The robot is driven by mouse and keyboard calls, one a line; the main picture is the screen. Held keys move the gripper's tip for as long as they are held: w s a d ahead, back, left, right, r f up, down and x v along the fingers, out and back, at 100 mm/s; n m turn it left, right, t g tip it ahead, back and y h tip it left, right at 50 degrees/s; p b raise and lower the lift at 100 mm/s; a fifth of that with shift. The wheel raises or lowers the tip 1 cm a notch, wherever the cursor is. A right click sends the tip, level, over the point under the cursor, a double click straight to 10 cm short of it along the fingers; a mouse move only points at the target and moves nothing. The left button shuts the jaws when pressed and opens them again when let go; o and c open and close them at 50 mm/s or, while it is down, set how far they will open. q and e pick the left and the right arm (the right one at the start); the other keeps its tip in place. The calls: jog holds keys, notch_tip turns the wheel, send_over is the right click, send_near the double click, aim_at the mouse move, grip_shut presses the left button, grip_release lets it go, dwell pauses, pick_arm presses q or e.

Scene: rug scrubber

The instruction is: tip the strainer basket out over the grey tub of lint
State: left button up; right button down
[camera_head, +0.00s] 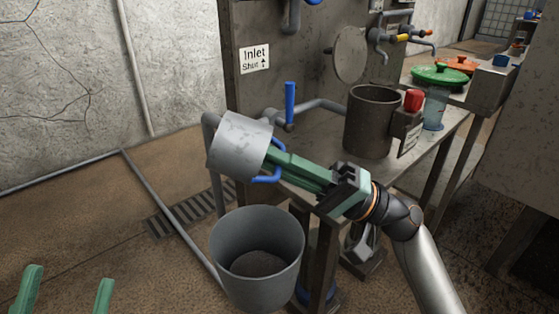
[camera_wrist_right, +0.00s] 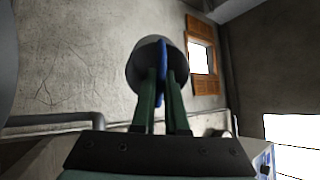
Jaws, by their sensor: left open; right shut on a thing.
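The strainer basket (camera_head: 238,146) is a pale grey metal cylinder with a blue handle. It is tilted in the air above and slightly left of the grey tub. My right gripper (camera_head: 273,163) is shut on the blue handle. In the right wrist view the basket (camera_wrist_right: 143,65) sits beyond the fingers, with the blue handle (camera_wrist_right: 161,75) between them. The basket's inside is not visible. The grey tub (camera_head: 225,245) stands upright on the floor, with a brownish-grey heap of lint (camera_head: 257,263) at its bottom. My left gripper (camera_head: 69,292) is open and empty at the lower left.
A metal bench (camera_head: 310,150) carries an open dark pot (camera_head: 371,125) and a red knob (camera_head: 413,100). A pipe with an upright blue lever (camera_head: 290,103) runs behind the basket. A floor drain grate (camera_head: 185,210) lies left of the tub. The floor at left is clear.

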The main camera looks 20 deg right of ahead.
dwell(0.3)
